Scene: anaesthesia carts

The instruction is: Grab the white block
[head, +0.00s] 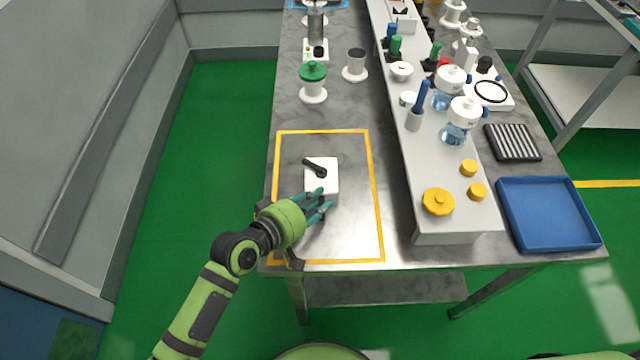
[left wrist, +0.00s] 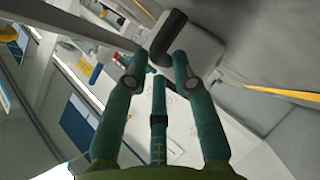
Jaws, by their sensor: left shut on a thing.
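The white block (head: 322,177) has a black lever-like handle (head: 314,167) on top. It stands inside the yellow-outlined rectangle on the near left of the steel table. My left gripper (head: 320,198) has teal fingers and reaches in from the lower left to the block's near side. It is shut on the block. In the left wrist view the fingertips (left wrist: 160,66) meet at the block (left wrist: 202,50), close to its black handle (left wrist: 168,36). The exact contact is partly hidden by the fingers. My right gripper is not in view.
A raised grey shelf (head: 455,218) with yellow knobs, bottles and tubes runs along the right of the marked area. A blue tray (head: 548,212) lies farther right. A green-topped white spool (head: 313,82) and a grey cup (head: 356,63) stand behind. The marked rectangle is otherwise clear.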

